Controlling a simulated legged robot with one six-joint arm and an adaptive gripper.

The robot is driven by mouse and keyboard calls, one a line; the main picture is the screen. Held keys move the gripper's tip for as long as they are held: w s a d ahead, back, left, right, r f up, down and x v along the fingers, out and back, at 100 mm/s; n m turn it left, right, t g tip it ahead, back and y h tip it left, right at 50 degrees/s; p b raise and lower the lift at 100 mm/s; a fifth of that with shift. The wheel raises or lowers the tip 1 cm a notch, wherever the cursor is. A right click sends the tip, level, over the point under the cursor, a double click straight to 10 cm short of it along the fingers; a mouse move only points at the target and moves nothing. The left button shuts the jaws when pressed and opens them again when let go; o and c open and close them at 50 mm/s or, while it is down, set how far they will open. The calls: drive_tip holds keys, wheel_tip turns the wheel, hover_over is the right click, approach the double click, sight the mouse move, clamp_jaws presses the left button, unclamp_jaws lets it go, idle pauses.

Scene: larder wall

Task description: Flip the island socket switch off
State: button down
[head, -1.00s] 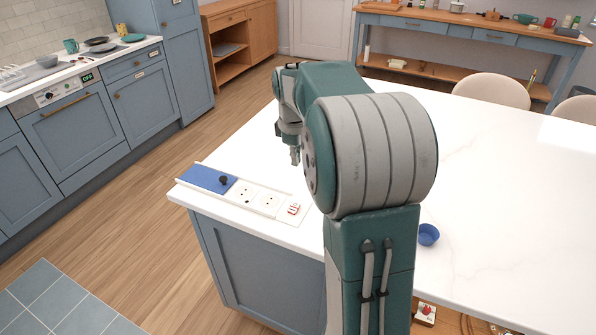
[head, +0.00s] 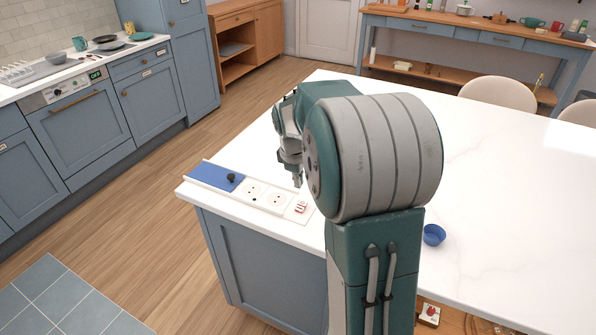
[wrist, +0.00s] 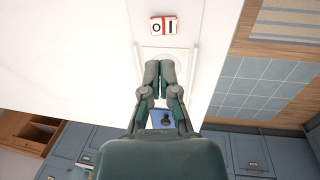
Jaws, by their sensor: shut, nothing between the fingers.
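The island socket switch (head: 301,208) is a small red-and-white rocker on a white plate at the right end of the socket strip. In the wrist view the switch (wrist: 163,25) shows a circle mark on its left half and a bar mark on its right half. My gripper (head: 298,184) is just above the strip, close to the switch. In the wrist view my gripper (wrist: 160,66) is shut and empty, with its fingertips over the strip and apart from the switch. Part of the strip is hidden behind the fingers.
The strip has two white sockets (head: 264,195) and a blue panel (head: 213,175) with a black knob (head: 231,178). A blue bowl (head: 433,235) stands on the white island top (head: 490,190), which is otherwise largely clear. A counter with an oven (head: 78,112) is at the left.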

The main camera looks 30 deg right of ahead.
sight(302, 203)
drive_tip(key=f, duration=0.2)
drive_tip(key=d+f, duration=0.1)
drive_tip(key=f, duration=0.4)
drive_tip(key=shift+w+d, duration=0.25)
drive_tip(key=shift+d, duration=0.05)
drive_tip(key=shift+a+f, duration=0.1)
drive_tip(key=shift+f, duration=0.25)
